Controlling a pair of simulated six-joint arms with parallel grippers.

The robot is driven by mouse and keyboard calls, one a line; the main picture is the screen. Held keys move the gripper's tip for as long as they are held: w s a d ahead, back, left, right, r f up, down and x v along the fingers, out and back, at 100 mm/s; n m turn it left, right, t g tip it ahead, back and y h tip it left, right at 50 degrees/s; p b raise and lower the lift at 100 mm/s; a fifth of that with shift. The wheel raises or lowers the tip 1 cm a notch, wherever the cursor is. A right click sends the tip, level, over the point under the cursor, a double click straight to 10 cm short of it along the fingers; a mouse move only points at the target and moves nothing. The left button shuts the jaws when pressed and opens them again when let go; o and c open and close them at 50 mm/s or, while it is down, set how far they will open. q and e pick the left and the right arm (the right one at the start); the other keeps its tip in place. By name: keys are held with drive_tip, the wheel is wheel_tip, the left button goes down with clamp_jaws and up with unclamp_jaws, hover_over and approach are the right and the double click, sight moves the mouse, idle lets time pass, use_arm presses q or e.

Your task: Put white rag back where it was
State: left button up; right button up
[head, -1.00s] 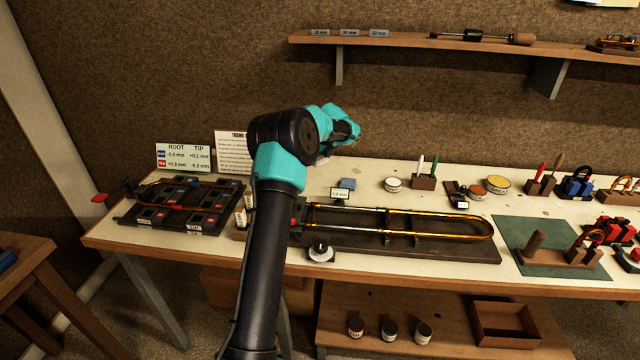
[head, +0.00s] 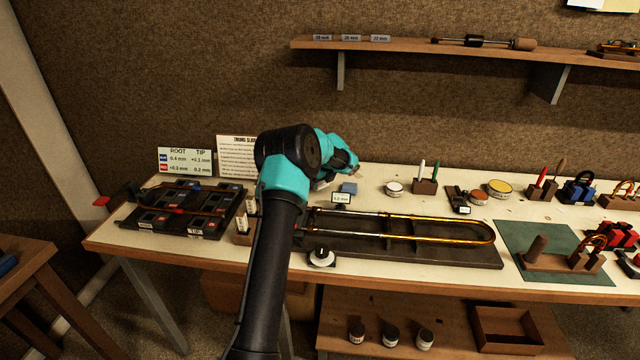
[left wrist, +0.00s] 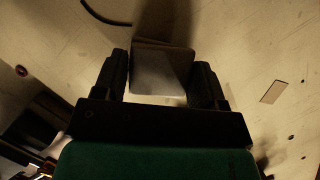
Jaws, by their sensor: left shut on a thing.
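My left gripper (head: 352,170) hangs over the back part of the bench, left of centre, pointing down behind the long brass slide. In the left wrist view its two fingers (left wrist: 162,85) are closed on a pale grey-white, squarish folded piece, which I take for the white rag (left wrist: 162,72). The rag sits between the fingertips, with a dark shadow beside it on the bench top. In the head view the arm largely hides it. My right gripper is not in view.
The brass slide (head: 440,221) lies on a dark fixture in front of the gripper. A small display (head: 341,198) and a white tin (head: 394,188) stand nearby. Printed cards (head: 185,161) stand at the back left. A shelf (head: 400,48) hangs above the bench.

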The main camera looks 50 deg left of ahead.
use_arm(q)
drive_tip(key=shift+f, duration=0.5)
drive_tip(key=shift+f, duration=0.15)
drive_tip(key=o, duration=0.9)
drive_tip(key=v, duration=1.2)
